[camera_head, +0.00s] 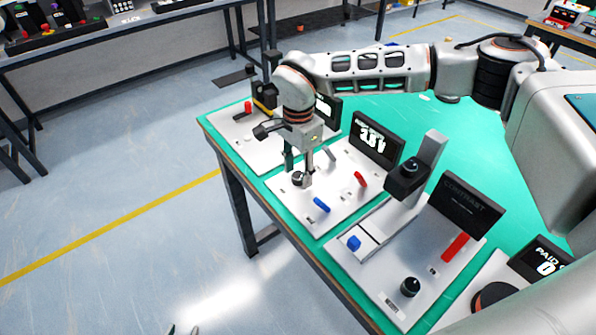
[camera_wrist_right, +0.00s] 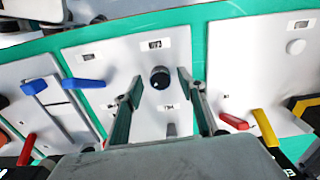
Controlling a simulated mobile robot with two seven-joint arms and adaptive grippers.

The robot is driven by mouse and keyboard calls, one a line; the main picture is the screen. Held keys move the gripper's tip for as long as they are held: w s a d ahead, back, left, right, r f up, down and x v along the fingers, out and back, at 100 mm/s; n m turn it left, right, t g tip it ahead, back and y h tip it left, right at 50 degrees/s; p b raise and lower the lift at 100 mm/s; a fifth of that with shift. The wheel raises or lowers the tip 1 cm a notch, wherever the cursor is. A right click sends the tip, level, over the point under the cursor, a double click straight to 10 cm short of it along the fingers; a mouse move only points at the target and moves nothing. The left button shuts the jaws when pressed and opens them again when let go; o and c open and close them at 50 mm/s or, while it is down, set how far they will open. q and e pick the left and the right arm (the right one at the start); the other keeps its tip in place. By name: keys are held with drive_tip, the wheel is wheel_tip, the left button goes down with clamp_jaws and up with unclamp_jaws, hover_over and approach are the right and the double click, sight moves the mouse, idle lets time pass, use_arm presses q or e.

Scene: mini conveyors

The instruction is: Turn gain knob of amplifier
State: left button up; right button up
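A small dark round knob (camera_head: 300,179) stands on a white amplifier panel (camera_head: 338,165) with a black display (camera_head: 375,141) behind it. My right gripper (camera_head: 308,166) points down over this panel, with its fingers apart near the knob. In the right wrist view, the black knob (camera_wrist_right: 160,78) shows between the two open fingers (camera_wrist_right: 160,76), with a visible gap on each side. At the bottom edge of the head view, two small dark tips of my left gripper (camera_head: 183,331) show, apart and empty. The rest of that gripper is out of frame.
A blue handle (camera_head: 322,205) and a red handle (camera_head: 360,179) sit on the same panel. A neighbouring panel has a black post device (camera_head: 408,176), a red handle (camera_head: 455,247) and another knob (camera_head: 410,287). The green tabletop (camera_head: 460,130) is bare behind the panels.

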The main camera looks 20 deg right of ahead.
use_arm(q)
drive_tip(key=shift+w+r, duration=0.2)
drive_tip(key=shift+r, duration=0.05)
use_arm(e)
drive_tip(key=shift+f, duration=0.3)
drive_tip(key=c, duration=1.1)
use_arm(q)
drive_tip(key=shift+f, duration=0.1)
use_arm(e)
drive_tip(key=shift+r, duration=0.1)
drive_tip(key=m+p, duration=0.2)
drive_tip(key=m, duration=0.3)
drive_tip(key=m+p, duration=0.1)
drive_tip(key=m, duration=0.1)
drive_tip(key=shift+m, duration=0.3)
use_arm(q)
drive_tip(key=r, duration=0.4)
drive_tip(key=shift+w+r, duration=0.1)
drive_tip(key=shift+w, duration=0.3)
use_arm(e)
drive_tip(key=shift+m, duration=0.6)
